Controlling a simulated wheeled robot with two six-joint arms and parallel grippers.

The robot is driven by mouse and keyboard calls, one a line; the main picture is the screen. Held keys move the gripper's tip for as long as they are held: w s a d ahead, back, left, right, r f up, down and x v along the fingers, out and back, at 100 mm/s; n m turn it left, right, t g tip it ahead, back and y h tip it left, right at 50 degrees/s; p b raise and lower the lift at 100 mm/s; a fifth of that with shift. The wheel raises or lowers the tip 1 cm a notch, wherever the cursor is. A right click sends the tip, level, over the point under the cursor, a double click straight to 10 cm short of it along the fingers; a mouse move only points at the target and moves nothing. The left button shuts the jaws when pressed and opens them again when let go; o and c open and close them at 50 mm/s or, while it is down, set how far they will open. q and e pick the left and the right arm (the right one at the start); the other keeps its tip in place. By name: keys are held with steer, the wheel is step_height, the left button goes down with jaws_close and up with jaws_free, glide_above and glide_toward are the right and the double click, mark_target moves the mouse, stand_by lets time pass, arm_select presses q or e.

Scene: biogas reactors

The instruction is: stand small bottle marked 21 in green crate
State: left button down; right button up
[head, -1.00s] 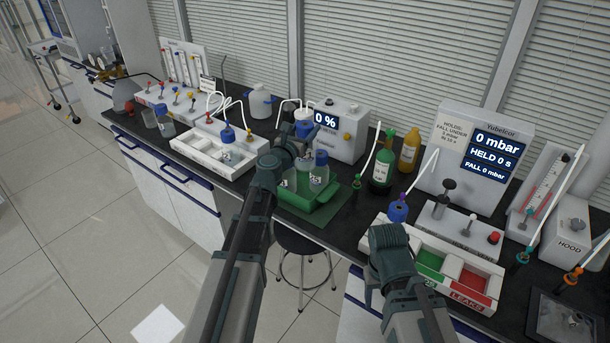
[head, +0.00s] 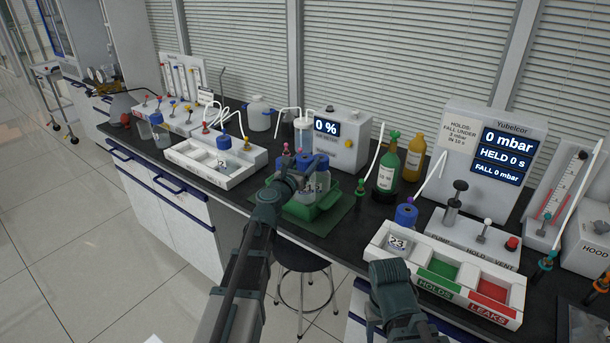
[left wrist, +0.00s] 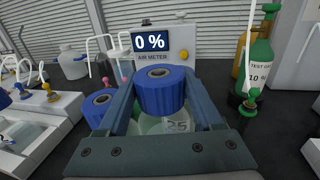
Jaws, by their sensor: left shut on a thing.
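My left gripper (head: 292,168) is over the green crate (head: 318,209) in the head view. In the left wrist view, its fingers (left wrist: 160,98) are closed around the blue cap (left wrist: 160,88) of a small clear bottle. A label reading 25 (left wrist: 178,126) shows below that cap; I cannot tell whether it is on the held bottle. Another blue-capped bottle (left wrist: 97,106) is just left of it. No mark 21 is readable. The held bottle's base is hidden. My right gripper (head: 390,275) is low in front of the white tray; its fingers cannot be made out.
A white tray (head: 372,247) holds a bottle marked 23 (head: 399,240), beside green and red compartments. Green (head: 388,165) and amber (head: 413,157) bottles stand behind. The air meter (head: 342,140) is behind the crate. A stool (head: 300,258) is below the bench.

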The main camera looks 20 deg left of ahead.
arm_select(q)
steer(key=shift+f+b, duration=0.9)
steer(key=shift+f, duration=0.55)
arm_select(e)
steer(key=shift+f, duration=1.4)
arm_select(q)
steer(key=shift+f, duration=0.15)
steer(key=shift+c, duration=1.6)
jaws_free()
arm_select(e)
steer(key=shift+f, duration=0.1)
arm_select(q)
steer(key=shift+r, duration=0.2)
steer(key=shift+s, duration=0.25)
steer(key=s+a, duration=0.1)
steer(key=s, duration=1)
steer(key=shift+s+a, duration=0.25)
steer(key=shift+a, duration=0.15)
